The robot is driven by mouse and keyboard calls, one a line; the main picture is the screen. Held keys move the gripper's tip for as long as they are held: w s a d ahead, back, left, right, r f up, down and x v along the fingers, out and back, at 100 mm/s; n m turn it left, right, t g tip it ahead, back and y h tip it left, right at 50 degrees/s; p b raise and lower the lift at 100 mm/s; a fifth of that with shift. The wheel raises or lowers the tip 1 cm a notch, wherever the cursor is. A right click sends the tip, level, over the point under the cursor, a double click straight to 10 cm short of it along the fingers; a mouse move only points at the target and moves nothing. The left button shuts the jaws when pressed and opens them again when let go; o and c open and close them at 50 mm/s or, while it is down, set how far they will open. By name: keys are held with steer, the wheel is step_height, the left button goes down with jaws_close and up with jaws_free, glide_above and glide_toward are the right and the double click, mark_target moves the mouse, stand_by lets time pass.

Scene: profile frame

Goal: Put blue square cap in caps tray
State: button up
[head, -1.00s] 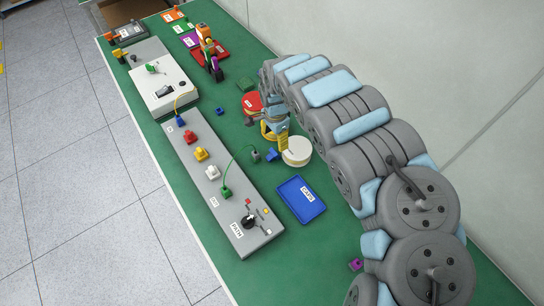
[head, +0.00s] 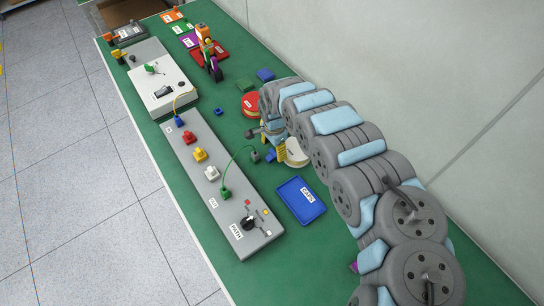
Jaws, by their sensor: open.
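The blue caps tray (head: 290,190), labelled CAPS, lies on the green bench right of the long grey panel and looks empty. Another small blue piece (head: 219,112) lies near the panel's upper end, and a blue block (head: 265,75) lies farther back. At this size I cannot tell which is the square cap. My gripper is open, low over the bench beside a cream round thing (head: 297,154). My arm hides part of this area, and any contact is unclear.
The long grey panel (head: 222,202) carries red, yellow and white pieces and a green cable. A red round container (head: 251,104) and a green block (head: 247,86) stand behind my gripper. Coloured trays (head: 220,47) lie at the far end. A wall borders the right side.

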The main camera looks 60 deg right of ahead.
mark_target(273, 152)
steer(key=shift+f+b, duration=0.35)
steer(key=shift+f, duration=1.45)
steer(key=c, duration=1)
steer(key=shift+r, duration=0.1)
